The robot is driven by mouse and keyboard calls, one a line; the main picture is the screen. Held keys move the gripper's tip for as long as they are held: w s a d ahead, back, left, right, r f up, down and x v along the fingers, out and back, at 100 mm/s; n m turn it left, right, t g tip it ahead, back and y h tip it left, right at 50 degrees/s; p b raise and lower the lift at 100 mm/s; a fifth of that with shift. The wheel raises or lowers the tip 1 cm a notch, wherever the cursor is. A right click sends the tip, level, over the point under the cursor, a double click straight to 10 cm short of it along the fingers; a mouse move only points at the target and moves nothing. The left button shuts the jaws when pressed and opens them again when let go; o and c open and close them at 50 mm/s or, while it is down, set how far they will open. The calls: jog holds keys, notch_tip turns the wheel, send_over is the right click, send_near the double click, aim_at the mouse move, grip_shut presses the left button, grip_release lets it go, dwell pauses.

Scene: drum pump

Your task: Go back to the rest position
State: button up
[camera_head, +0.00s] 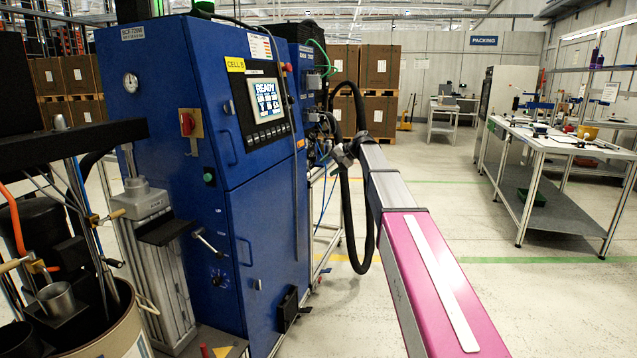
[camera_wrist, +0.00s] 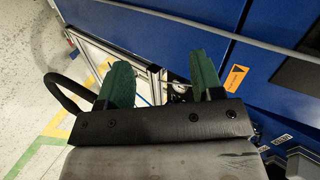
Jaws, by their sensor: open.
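My gripper (camera_wrist: 160,84) shows in the wrist view with its two green fingers spread apart. It is open, and nothing is between the fingers. Beyond the fingers are the blue machine cabinet (camera_wrist: 225,60) and a metal frame. In the head view my arm reaches forward to the right of the blue cabinet (camera_head: 175,120). The fingers cannot be made out in the head view.
A drum (camera_head: 110,335) with pump parts stands at the lower left. A grey column (camera_head: 165,270) stands beside the cabinet. A black hose (camera_head: 350,230) loops by my arm. A workbench (camera_head: 560,145) stands at the right. Floor between my arm and the bench is clear.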

jog(key=s+d+f+g+h, duration=0.1)
jog(key=s+d+f+h, duration=0.15)
jog(key=s+f, duration=0.75)
jog(key=s+d+f+h, duration=0.25)
jog(key=s+f, duration=0.45)
jog(key=f, duration=0.6)
jog(key=s+d+f+h, duration=0.1)
jog(key=s+d+f, duration=0.2)
jog(key=s+f, duration=0.2)
jog(key=s+d+f+n+g+h, duration=0.1)
jog(key=s+d+f+h, duration=0.1)
jog(key=s, duration=1)
jog(key=s+d+f+n+h, duration=0.1)
jog(key=s+d+f+h, duration=0.1)
jog(key=s+d+f, duration=0.2)
jog(key=s+f, duration=0.3)
jog(key=s, duration=0.1)
jog(key=shift+s+d+f+g, duration=0.2)
jog(key=shift+d+f+g, duration=0.1)
jog(key=shift+f+g, duration=0.1)
